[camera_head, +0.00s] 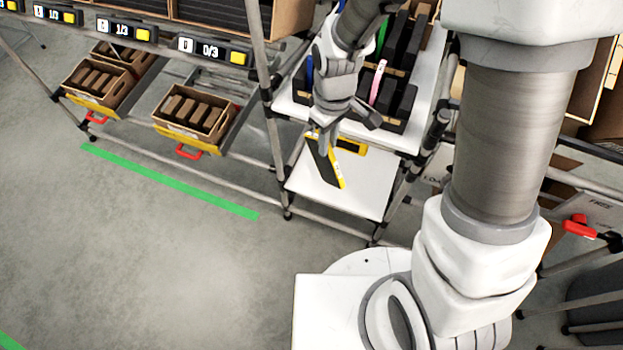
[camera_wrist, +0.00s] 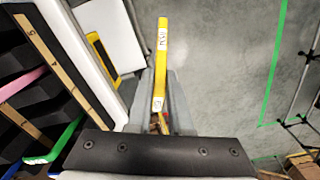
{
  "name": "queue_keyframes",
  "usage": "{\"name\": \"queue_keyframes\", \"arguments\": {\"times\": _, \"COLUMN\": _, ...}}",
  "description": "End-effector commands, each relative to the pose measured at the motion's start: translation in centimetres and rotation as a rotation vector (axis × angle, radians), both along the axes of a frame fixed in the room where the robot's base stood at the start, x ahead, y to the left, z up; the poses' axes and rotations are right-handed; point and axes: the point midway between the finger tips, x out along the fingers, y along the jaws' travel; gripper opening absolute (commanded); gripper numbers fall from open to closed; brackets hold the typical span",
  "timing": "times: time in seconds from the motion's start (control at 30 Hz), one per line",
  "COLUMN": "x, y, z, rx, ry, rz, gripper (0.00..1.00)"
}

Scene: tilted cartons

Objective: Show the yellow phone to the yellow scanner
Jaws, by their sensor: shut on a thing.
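The yellow phone (camera_head: 323,164) is in my gripper (camera_head: 328,138), over the low white shelf. In the head view its dark face and yellow edge show, and it hangs tilted downward. In the wrist view the phone (camera_wrist: 162,55) is seen edge-on as a yellow strip with white labels, between the grey fingers of my gripper (camera_wrist: 160,100). The yellow scanner (camera_head: 352,146) lies on the white shelf, just behind and right of the phone, and is partly hidden. In the wrist view the scanner (camera_wrist: 98,50) is left of the phone, apart from it.
A rack of dark slots (camera_head: 395,75) with several coloured phones stands on the upper white shelf. Cardboard bins (camera_head: 197,110) sit on the lower rack at left. Metal posts flank the white shelf (camera_head: 330,196). The floor at left is clear.

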Motion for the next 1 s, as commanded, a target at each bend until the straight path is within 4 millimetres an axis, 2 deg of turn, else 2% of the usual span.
{"name": "queue_keyframes", "arguments": {"times": 0.03, "x": -1.3, "y": 1.2, "z": -2.0, "rx": 0.002, "ry": -0.001, "rz": 0.097, "gripper": 0.00}}
{"name": "queue_keyframes", "arguments": {"times": 0.1, "x": -2.7, "y": 2.4, "z": -3.1, "rx": 0.005, "ry": -0.006, "rz": 0.214, "gripper": 0.00}}
{"name": "queue_keyframes", "arguments": {"times": 0.2, "x": -4.0, "y": 3.4, "z": -4.1, "rx": 0.008, "ry": -0.011, "rz": 0.324, "gripper": 0.00}}
{"name": "queue_keyframes", "arguments": {"times": 0.3, "x": -4.5, "y": 3.8, "z": -4.6, "rx": 0.010, "ry": -0.014, "rz": 0.374, "gripper": 0.00}}
{"name": "queue_keyframes", "arguments": {"times": 0.47, "x": -3.8, "y": 3.5, "z": -5.7, "rx": 0.009, "ry": -0.013, "rz": 0.381, "gripper": 0.00}}
{"name": "queue_keyframes", "arguments": {"times": 0.8, "x": -1.0, "y": 2.5, "z": -9.0, "rx": 0.010, "ry": -0.013, "rz": 0.378, "gripper": 0.00}}
{"name": "queue_keyframes", "arguments": {"times": 1.0, "x": -0.1, "y": 2.2, "z": -9.8, "rx": 0.010, "ry": -0.013, "rz": 0.378, "gripper": 0.00}}
